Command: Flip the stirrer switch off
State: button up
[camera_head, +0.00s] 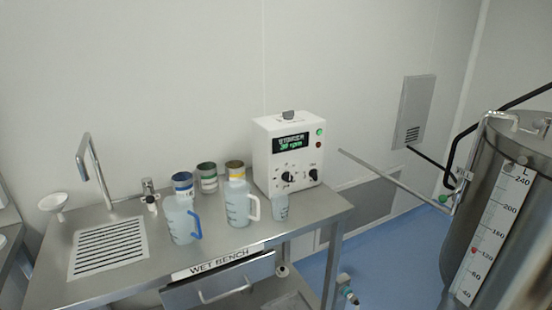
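The stirrer control box (262,160) is white and stands at the back right of the steel bench. Its dark display (291,143) shows green text that seems to end in "rpm". A green light (319,131) and a red round part (319,145) are at the right of the display. Two dark knobs or switches, a left one (288,177) and a right one (313,174), are low on its front. Their labels are too small to read, so I cannot tell which is the stirrer switch or its position. My gripper is not in view.
Several tins are behind the jugs. The bench (320,207) has bare steel at its right end. A steel tank (480,165) with a protruding rod (395,177) is at the right.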

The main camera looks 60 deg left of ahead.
aim_at(313, 174)
jog(key=u, duration=2)
